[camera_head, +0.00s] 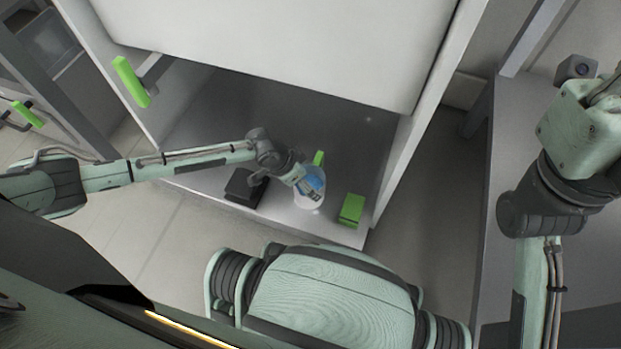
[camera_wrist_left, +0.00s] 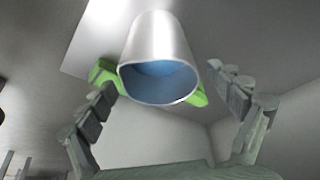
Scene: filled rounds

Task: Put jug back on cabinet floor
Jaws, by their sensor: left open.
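The jug (camera_head: 309,199) is pale with blue showing inside and a green part (camera_head: 319,158) behind it. It is at the front of the grey cabinet floor (camera_head: 250,112) and looks upright; its base contact is hard to see. My left gripper (camera_head: 300,180) is at the jug, partly covering it. In the left wrist view the jug (camera_wrist_left: 158,45) shows its open mouth between the spread fingers of my left gripper (camera_wrist_left: 165,105), with gaps on both sides. My right gripper is outside the views.
A black box (camera_head: 245,187) lies left of the jug and a green block (camera_head: 351,210) right of it, both near the front edge. A white cabinet front (camera_head: 290,40) overhangs the floor. A grey table (camera_head: 560,260) stands at the right. The floor behind the jug is clear.

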